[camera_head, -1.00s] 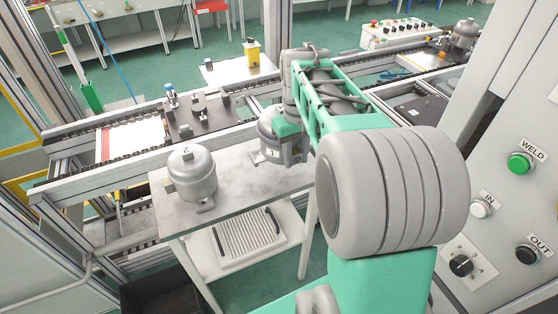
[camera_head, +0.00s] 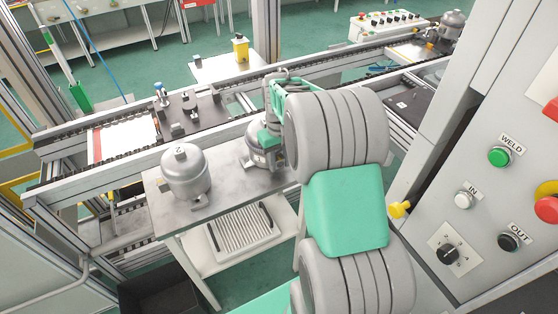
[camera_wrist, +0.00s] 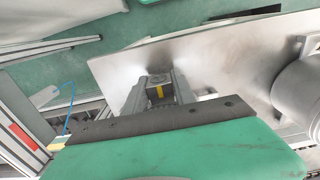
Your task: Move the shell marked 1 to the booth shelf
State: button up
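A grey metal shell marked 2 (camera_head: 186,174) stands upright on the left of the grey-topped table (camera_head: 222,190). Another grey shell (camera_head: 257,158) stands further right on the table, partly hidden by my arm; its number cannot be read. My gripper (camera_head: 270,136) is over that second shell, with its fingers mostly hidden. In the wrist view, the gripper's grey finger parts (camera_wrist: 160,90) show above a bare part of the table. A grey rounded shell (camera_wrist: 298,88) is cut off at the right edge there; which one is unclear.
A control panel with a green WELD button (camera_head: 499,157) stands close on the right. A conveyor (camera_head: 95,171) runs behind the table, with a fixture plate (camera_head: 187,113) on it. A third shell (camera_head: 452,24) is far right. A ribbed tray (camera_head: 240,232) lies on the lower shelf.

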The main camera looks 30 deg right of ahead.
jog(key=o, duration=0.4)
notch_tip(320, 180, up, 12)
jog(key=b, duration=0.1)
jog(key=s+a+t, duration=0.1)
jog(key=s+a, duration=0.3)
jog(key=s, duration=0.1)
jog(key=s+a+f+t, duration=0.1)
jog(key=s+a, duration=0.3)
jog(key=a, duration=0.1)
jog(key=s+a+f+t, duration=0.1)
jog(key=s+a+t, duration=0.1)
jog(key=s+a, duration=0.2)
jog(key=shift+s+a, duration=0.4)
jog(key=shift+s, duration=0.4)
